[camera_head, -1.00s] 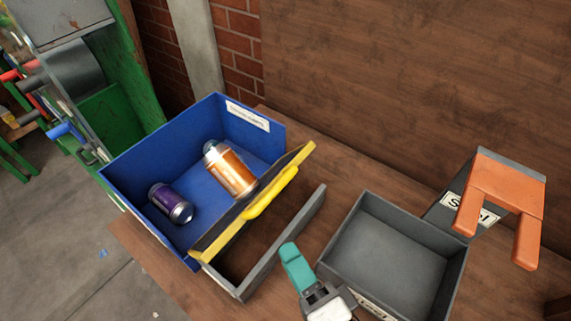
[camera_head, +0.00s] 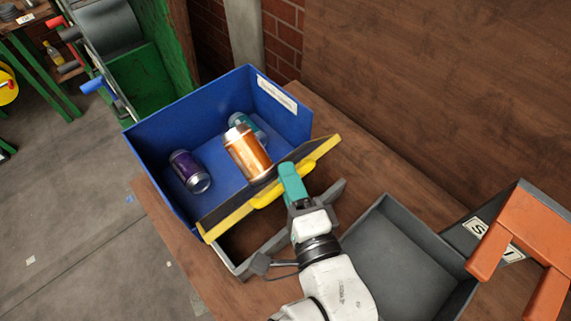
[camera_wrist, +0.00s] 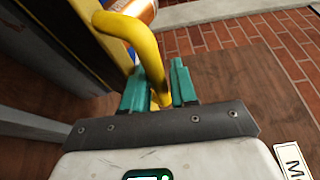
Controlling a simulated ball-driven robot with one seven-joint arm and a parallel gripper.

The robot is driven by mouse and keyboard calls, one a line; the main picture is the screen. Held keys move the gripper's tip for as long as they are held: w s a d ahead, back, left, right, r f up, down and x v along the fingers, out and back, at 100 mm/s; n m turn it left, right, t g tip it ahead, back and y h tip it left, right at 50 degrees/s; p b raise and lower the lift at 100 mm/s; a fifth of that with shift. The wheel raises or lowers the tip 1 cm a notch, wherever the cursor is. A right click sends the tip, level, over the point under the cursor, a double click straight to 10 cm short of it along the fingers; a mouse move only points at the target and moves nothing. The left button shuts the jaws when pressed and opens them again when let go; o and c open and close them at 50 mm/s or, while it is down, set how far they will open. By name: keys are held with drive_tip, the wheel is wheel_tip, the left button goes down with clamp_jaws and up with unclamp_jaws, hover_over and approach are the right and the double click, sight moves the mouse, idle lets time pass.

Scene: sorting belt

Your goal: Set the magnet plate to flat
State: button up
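The magnet plate (camera_head: 232,208) is a dark flap with a yellow edge along the front of the blue bin (camera_head: 150,136). It stands tilted up, not flat. Its yellow handle (camera_head: 266,197) sticks out on the front side. My gripper (camera_head: 289,172) is at the right end of this handle. In the wrist view the yellow handle (camera_wrist: 142,44) runs down between the two teal fingers of my gripper (camera_wrist: 158,85), which sit close on both sides of it. The fingers hide part of the handle.
An orange can (camera_head: 247,155), a purple can (camera_head: 190,171) and a teal can (camera_head: 241,123) lie in the blue bin. A grey tray (camera_head: 375,213) stands right of my arm. An orange handle (camera_head: 520,232) is at far right. A brick wall is behind.

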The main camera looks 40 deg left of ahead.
drive_tip(key=shift+x, duration=1.2)
drive_tip(key=shift+c, duration=0.2)
clamp_jaws()
drive_tip(key=shift+r, duration=0.1)
